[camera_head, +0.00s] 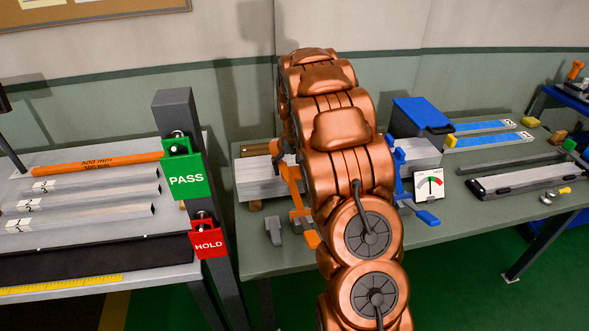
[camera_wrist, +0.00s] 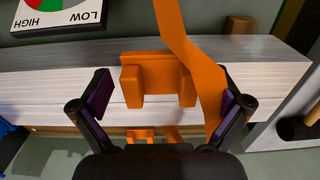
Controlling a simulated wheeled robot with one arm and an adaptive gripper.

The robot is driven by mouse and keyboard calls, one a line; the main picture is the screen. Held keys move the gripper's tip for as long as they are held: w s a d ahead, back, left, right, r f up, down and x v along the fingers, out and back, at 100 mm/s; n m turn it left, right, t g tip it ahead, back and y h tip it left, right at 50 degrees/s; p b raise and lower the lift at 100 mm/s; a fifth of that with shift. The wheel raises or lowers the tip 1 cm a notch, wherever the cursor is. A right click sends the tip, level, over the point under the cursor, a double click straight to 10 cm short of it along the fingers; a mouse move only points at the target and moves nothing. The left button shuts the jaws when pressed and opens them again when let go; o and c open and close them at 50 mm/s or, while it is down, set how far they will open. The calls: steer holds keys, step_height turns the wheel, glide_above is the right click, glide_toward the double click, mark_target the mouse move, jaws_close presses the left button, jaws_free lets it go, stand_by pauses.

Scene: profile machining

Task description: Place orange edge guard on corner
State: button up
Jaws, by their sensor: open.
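A silver profile block (camera_head: 262,184) lies on the green-grey bench, partly hidden by my arm; it also spans the wrist view (camera_wrist: 50,95). In the wrist view an orange block with two downward legs (camera_wrist: 152,72), which looks like the edge guard, sits against the profile. A long orange strap-like part (camera_wrist: 185,40) runs down beside it, overlapping its right side; which orange part belongs to which is unclear. My gripper (camera_wrist: 163,103) is open, its purple-padded fingers on either side of the orange parts. Orange parts (camera_head: 290,190) also show left of my arm; my fingers are hidden there.
A blue clamp (camera_head: 400,172) stands right of my arm beside a HIGH/LOW gauge (camera_head: 430,183). A blue box (camera_head: 420,115) is behind. A dark post (camera_head: 185,120) with PASS and HOLD signs stands left, beside a table with an orange 500 mm bar (camera_head: 98,164).

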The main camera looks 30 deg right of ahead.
mark_target(295, 174)
step_height(295, 174, up, 12)
steer(key=b, duration=0.4)
steer(key=s+a+r+n, duration=0.1)
steer(key=s+a+r, duration=0.1)
steer(key=s+a, duration=0.65)
steer(key=s+a+f+n, duration=0.1)
steer(key=s+a+f, duration=0.1)
steer(key=s+a, duration=0.3)
steer(key=s+a+f+n+g, duration=0.1)
steer(key=s+a, duration=0.4)
steer(key=s, duration=0.9)
steer(key=s+a+f+n, duration=0.1)
steer(key=s+a+f, duration=0.3)
steer(key=s, duration=0.6)
steer(key=shift+s+a+n+g, duration=0.3)
steer(key=shift+a+g, duration=0.1)
steer(key=shift+a, duration=0.45)
steer(key=shift+w+d+f, duration=0.1)
